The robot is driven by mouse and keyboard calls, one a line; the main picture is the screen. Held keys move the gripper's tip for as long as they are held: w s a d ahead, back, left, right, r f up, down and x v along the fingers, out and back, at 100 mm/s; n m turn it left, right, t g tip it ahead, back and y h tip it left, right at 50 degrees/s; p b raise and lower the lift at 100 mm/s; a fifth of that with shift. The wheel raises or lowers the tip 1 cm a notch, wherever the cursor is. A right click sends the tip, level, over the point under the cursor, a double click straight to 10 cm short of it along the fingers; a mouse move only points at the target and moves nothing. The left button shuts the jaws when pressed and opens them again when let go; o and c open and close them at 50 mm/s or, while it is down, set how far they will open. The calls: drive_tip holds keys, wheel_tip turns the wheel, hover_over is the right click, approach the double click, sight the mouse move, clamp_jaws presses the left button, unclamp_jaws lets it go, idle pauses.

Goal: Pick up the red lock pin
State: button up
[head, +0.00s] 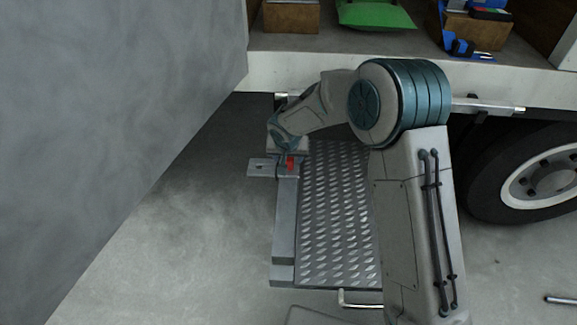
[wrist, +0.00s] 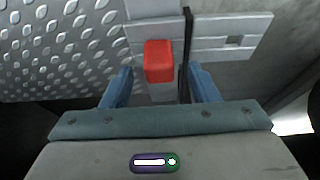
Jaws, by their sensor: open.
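The red lock pin (wrist: 158,62) shows as a red block in the wrist view, at the edge of the treaded metal plate. It also shows as a small red patch in the head view (head: 290,163), just below the end of my arm. My gripper (wrist: 157,82) is open, with one blue finger on each side of the pin's lower part in the wrist view. A dark upright bar (wrist: 186,55) stands just right of the pin, between it and the right finger. I cannot tell whether either finger touches the pin.
The treaded plate (head: 335,215) is a lowered step beside the truck bed (head: 330,70). A metal bracket with a square hole (head: 262,168) sticks out left of the pin. A wheel (head: 540,180) is at right, and a large grey panel (head: 110,110) fills the left.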

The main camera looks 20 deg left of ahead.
drive_tip(key=shift+x, duration=1.15)
drive_tip(key=c, duration=1.1)
drive_tip(key=shift+r, duration=0.1)
